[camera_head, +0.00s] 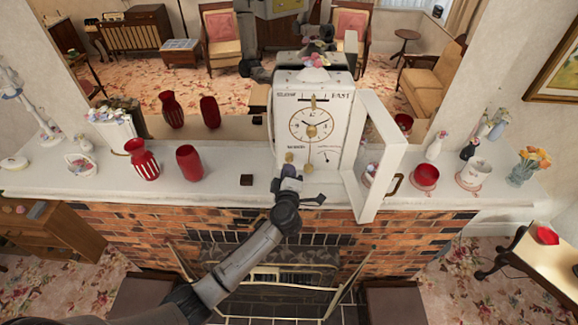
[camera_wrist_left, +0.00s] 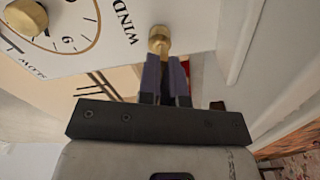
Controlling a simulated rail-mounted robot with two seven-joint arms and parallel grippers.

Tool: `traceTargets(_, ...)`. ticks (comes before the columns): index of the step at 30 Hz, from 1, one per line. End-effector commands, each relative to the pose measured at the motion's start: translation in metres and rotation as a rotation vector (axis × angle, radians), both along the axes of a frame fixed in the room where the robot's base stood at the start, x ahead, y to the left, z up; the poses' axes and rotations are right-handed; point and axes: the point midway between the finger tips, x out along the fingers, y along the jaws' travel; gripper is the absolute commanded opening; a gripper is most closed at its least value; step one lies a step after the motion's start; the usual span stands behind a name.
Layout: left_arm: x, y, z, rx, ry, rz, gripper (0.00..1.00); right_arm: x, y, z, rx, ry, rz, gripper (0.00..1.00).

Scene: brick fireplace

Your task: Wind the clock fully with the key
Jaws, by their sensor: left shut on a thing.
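The clock (camera_head: 312,125) is a tall white box with a gold dial, standing on the mantel. Its hinged front door (camera_head: 388,165) stands open to the right. The wrist view shows part of its face (camera_wrist_left: 95,35), with lettering that reads "WIND". My left gripper (camera_head: 289,176) is at the lower front of the clock. It is shut on a brass key (camera_wrist_left: 158,38), whose rounded end shows between and beyond the purple fingertips, near the lettering. Whether the key sits in the winding hole is hidden. My right gripper is not in view.
Red vases (camera_head: 190,163) and a small dark block (camera_head: 246,180) stand left of the clock. A red bowl (camera_head: 425,177) and a white pot (camera_head: 474,174) stand right of the open door. A mirror rises behind the mantel (camera_head: 215,190).

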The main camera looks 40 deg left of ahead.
Motion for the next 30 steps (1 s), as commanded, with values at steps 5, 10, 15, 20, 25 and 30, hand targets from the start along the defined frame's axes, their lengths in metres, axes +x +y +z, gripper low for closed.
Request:
traceTargets(5,-0.0001,0.0024,-0.0012,0.02,0.019,0.005,0.0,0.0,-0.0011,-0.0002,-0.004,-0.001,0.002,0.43)
traceTargets(10,-0.0002,0.0025,-0.0012,0.021,0.02,0.005,0.0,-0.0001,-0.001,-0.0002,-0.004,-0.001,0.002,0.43)
traceTargets(15,0.0001,0.0025,-0.0008,0.131,0.107,0.003,0.0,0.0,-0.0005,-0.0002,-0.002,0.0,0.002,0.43)
traceTargets(20,0.0002,0.003,-0.0007,0.266,0.214,0.003,0.0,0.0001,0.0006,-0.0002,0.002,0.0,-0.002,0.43)
traceTargets(25,0.0002,0.0027,-0.0009,0.329,0.266,0.003,0.0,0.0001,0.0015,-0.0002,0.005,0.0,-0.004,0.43)
traceTargets(30,0.0002,0.0029,-0.0009,0.331,0.268,0.004,0.0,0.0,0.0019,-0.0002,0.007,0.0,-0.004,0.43)
